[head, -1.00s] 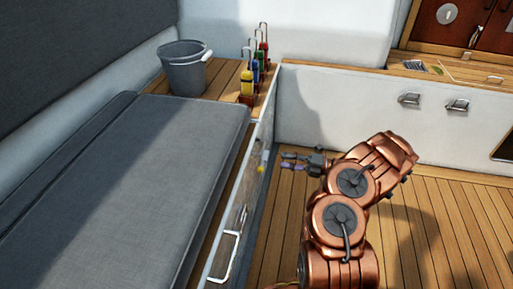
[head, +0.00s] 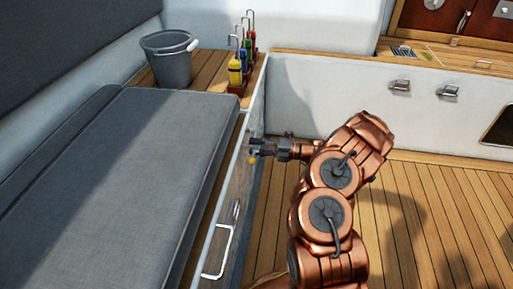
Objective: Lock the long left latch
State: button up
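The long left locker front (head: 238,185) runs along the bench side. It carries a small metal latch-like piece (head: 236,208) and a white bar handle (head: 218,252) nearer to me. A small yellow spot (head: 252,160) shows farther along the same front. My gripper (head: 256,147) points left at this front, just above and beside the yellow spot. Its dark fingers look apart with nothing visible between them. I cannot tell whether they touch the front. I cannot make out which piece is the long latch or whether it is locked.
The grey bench cushion (head: 125,170) lies left of the locker front. A grey bucket (head: 168,60) and several colored winch-handle-like items (head: 236,68) stand at its far end. A white wall with metal handles (head: 400,87) closes the back. The wooden floor (head: 440,220) at right is clear.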

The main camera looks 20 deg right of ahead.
grip_shut()
dwell(0.6)
